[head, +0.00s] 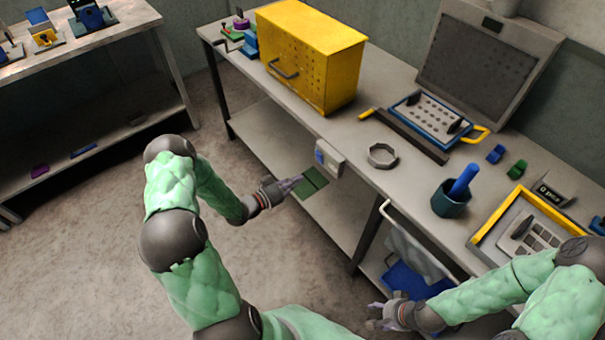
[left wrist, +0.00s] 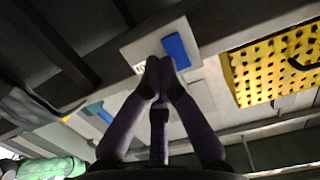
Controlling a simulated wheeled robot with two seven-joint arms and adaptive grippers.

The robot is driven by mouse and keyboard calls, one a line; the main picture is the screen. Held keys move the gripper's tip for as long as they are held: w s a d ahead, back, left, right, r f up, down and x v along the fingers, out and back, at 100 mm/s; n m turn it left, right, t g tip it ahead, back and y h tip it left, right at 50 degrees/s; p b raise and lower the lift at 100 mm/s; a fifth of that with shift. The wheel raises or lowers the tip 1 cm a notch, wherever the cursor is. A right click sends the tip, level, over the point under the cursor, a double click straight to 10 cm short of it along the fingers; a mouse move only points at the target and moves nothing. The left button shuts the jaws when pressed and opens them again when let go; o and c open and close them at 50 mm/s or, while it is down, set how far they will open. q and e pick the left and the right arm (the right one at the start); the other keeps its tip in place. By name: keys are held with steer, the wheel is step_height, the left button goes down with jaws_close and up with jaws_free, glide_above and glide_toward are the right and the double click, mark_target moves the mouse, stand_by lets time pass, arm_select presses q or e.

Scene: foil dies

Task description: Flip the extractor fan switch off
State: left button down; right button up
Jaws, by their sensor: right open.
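The switch box (head: 328,158) is a light grey plate on the front edge of the workbench, with a blue rocker (head: 320,156) on its face. In the left wrist view the plate (left wrist: 140,44) and blue rocker (left wrist: 177,50) lie just beyond my fingertips. My left gripper (head: 297,183) is in front of and slightly below the box, its fingertips together and empty. In the left wrist view its tips (left wrist: 160,72) overlap the plate's lower edge; I cannot tell whether they touch. My right gripper (head: 374,314) is open and empty, low in front of the bench.
A yellow perforated cabinet (head: 298,62) stands on the bench above left of the switch. A dark mesh panel (head: 480,72) stands at the back. A hexagonal ring (head: 382,155), blue-framed tray (head: 405,118) and dark cup (head: 450,199) are to the right. Open floor lies left.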

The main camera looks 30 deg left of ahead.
arm_select(q)
steer(key=s+a+f, duration=0.1)
steer(key=s+a, duration=0.1)
steer(key=s, duration=0.3)
steer(key=shift+s+a+p, duration=0.15)
steer(key=shift+s+p, duration=0.1)
steer(key=shift+p, duration=0.15)
steer(key=shift+w+f, duration=0.1)
steer(key=d+f+n+g+y, duration=0.2)
steer(key=d+f+n+g, duration=0.45)
steer(key=d, duration=0.75)
steer(key=s+d+f+g, duration=0.2)
steer(key=s+d+g, duration=0.2)
steer(key=s, duration=0.4)
steer(key=s+d+f+g, duration=0.2)
steer(key=s+d+g, duration=0.2)
steer(key=s, duration=0.5)
steer(key=d, duration=0.2)
steer(key=shift+s+d+f, duration=0.3)
steer(key=shift+f, duration=0.05)
steer(key=shift+n, duration=0.25)
